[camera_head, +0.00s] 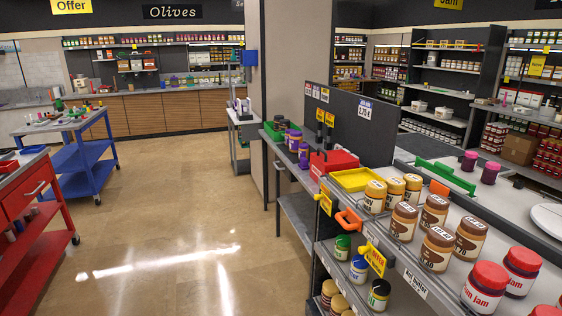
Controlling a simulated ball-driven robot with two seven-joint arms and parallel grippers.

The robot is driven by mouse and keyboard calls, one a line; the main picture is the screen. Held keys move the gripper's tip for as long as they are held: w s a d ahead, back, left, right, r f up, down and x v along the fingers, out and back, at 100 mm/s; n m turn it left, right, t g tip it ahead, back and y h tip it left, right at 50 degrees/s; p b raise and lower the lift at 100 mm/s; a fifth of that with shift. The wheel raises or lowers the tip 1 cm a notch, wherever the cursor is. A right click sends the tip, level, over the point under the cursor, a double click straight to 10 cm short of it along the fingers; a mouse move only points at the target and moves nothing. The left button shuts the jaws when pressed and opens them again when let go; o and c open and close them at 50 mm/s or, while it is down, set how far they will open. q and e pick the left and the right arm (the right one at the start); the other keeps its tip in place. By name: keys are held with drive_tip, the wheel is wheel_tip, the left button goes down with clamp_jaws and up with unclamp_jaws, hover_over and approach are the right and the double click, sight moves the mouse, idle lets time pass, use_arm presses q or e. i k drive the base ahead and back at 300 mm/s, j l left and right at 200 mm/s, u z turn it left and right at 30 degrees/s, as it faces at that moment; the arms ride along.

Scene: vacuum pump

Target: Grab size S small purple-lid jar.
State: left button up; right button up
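Two dark jars with magenta-purple lids, a left one (469,161) and a right one (490,173), stand upright side by side on the counter at the right, behind the nut butter jars. A group of purple-lidded jars (294,139) stands on the far end of the shelf counter near the pillar. More tiny purple items (175,81) show on the back wall counter. I cannot read a size mark on any of them. Neither of my grippers is in view.
Brown-labelled jars (437,249) and red-lidded jam jars (486,288) fill the near counter. A yellow tray (357,179), a red box (334,162) and a dark divider panel (345,120) stand behind. A blue cart (75,158) and red cart (35,208) are left; the floor between is clear.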

sight(303, 149)
drive_tip(key=i+j+u, duration=0.3)
drive_tip(key=i, duration=0.7)
drive_tip(key=i+j+u, duration=0.25)
drive_tip(key=i, duration=0.8)
drive_tip(key=i+z, duration=0.3)
drive_tip(key=i, duration=0.2)
drive_tip(key=i+z, duration=0.3)
drive_tip(key=i, duration=0.25)
drive_tip(key=i+j+z, duration=0.3)
drive_tip(key=i, duration=0.2)
drive_tip(key=l, duration=0.1)
